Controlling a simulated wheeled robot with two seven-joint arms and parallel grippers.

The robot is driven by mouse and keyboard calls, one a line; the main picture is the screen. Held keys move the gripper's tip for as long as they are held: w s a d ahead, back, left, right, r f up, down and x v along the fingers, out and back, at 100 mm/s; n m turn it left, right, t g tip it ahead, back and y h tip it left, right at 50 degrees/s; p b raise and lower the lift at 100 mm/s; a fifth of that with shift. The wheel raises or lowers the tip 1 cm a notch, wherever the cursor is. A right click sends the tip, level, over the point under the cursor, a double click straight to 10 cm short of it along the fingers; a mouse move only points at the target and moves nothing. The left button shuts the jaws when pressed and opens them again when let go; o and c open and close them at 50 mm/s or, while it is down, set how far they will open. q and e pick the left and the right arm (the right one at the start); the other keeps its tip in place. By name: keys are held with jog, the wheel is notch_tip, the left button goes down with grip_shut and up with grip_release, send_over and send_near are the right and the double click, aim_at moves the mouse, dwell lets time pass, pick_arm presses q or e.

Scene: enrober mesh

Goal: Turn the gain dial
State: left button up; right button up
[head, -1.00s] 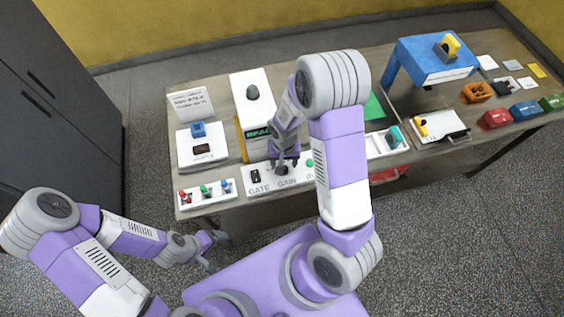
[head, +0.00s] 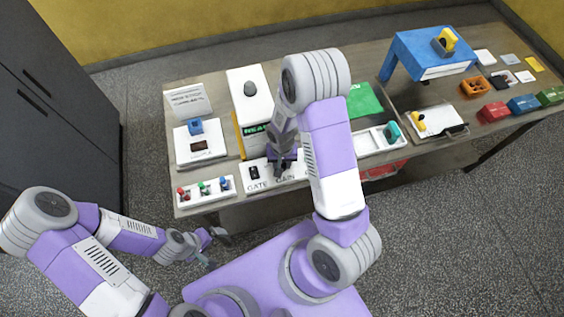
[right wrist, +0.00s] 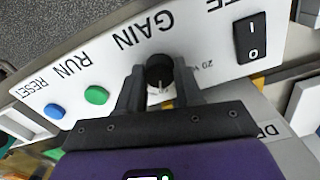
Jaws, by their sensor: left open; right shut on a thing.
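The gain dial (right wrist: 160,73) is a round black knob with a white mark, on a white panel (right wrist: 215,52) above the word GAIN. In the right wrist view my right gripper (right wrist: 160,82) has one finger on each side of the dial and is shut on it. The panel looks tilted in that view. In the head view the right gripper (head: 283,168) is at the panel and mostly covers the dial. My left gripper (head: 215,246) is open and empty, low in front of the table.
Beside the dial are a black rocker switch (right wrist: 250,38), a green RUN button (right wrist: 96,95) and a blue RESET button (right wrist: 55,111). A strip with small coloured toggles (head: 206,191) lies left of the panel. A blue stand (head: 432,52) is at the back right.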

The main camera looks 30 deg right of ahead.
aim_at(282, 165)
jog(key=shift+n, duration=0.3)
jog(key=n+b, duration=0.2)
jog(key=n, duration=0.1)
jog(key=shift+n+b, duration=0.5)
jog(key=shift+n, duration=1.6)
jog(key=o, duration=1)
jog(key=shift+o, duration=0.2)
jog(key=shift+r, duration=0.1)
notch_tip(282, 165, up, 8)
jog(key=shift+f, duration=0.25)
jog(key=shift+s+f, duration=0.1)
